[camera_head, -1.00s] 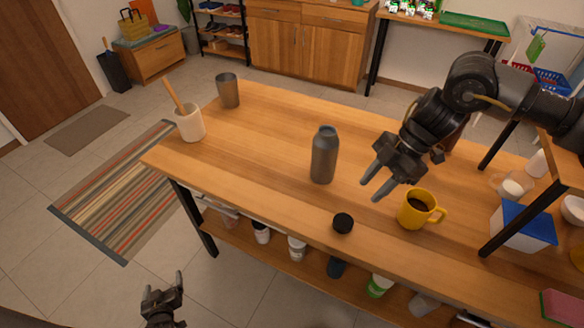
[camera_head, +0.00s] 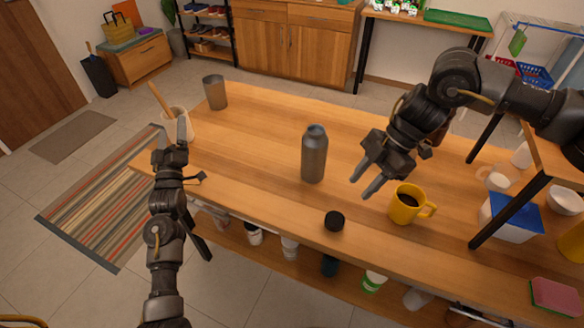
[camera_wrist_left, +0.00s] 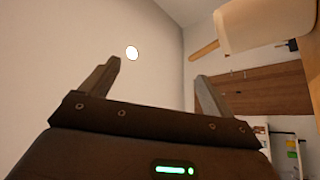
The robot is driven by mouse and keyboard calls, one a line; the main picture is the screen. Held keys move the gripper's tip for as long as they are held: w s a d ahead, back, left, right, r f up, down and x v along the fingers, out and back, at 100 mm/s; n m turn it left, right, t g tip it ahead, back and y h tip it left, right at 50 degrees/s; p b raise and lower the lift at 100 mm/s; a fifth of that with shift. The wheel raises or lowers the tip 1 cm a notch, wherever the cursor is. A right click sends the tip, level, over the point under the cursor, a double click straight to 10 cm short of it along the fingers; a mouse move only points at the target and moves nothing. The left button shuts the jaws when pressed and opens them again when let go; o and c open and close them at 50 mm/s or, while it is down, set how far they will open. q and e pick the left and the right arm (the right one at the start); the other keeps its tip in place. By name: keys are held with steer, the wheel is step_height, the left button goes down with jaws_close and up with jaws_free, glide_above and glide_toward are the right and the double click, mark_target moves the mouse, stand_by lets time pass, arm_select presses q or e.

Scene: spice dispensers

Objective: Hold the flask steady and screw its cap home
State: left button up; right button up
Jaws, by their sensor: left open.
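The grey flask (camera_head: 314,154) stands upright on the wooden table, its top without the black cap. The black cap (camera_head: 335,220) lies on the table near the front edge, apart from the flask. My left gripper (camera_head: 172,138) is raised at the table's left end, far left of the flask, in front of the utensil cup. It is open and empty; its spread fingers also show in the left wrist view (camera_wrist_left: 158,85). My right gripper (camera_head: 367,184) is open and empty, between the flask and the yellow mug, above the table.
The yellow mug (camera_head: 406,204) of dark liquid stands close to my right gripper. A white utensil cup (camera_head: 185,121) and a grey tumbler (camera_head: 215,92) stand at the table's left end. A blue-lidded box (camera_head: 511,219) is at the right. The table left of the flask is clear.

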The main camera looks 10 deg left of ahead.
arm_select(q)
steer(key=w+d+r+m+g+h, duration=0.1)
steer(key=w+d+r+m+h, duration=0.1)
steer(key=d+m+h, duration=1.05)
steer(key=m+g+h, duration=0.2)
steer(key=m+g, duration=0.3)
steer(key=g, duration=0.1)
glide_toward(318, 145)
steer(key=shift+n+y, duration=0.25)
steer(key=w+f, duration=0.3)
steer(key=shift+w+f, duration=0.3)
steer(key=shift+f, duration=0.1)
steer(key=x, duration=1)
steer(key=shift+w+d, duration=0.15)
steer(key=shift+w, duration=0.2)
steer(key=shift+c, duration=0.5)
steer(key=c, duration=1.1)
steer(key=shift+c, duration=0.2)
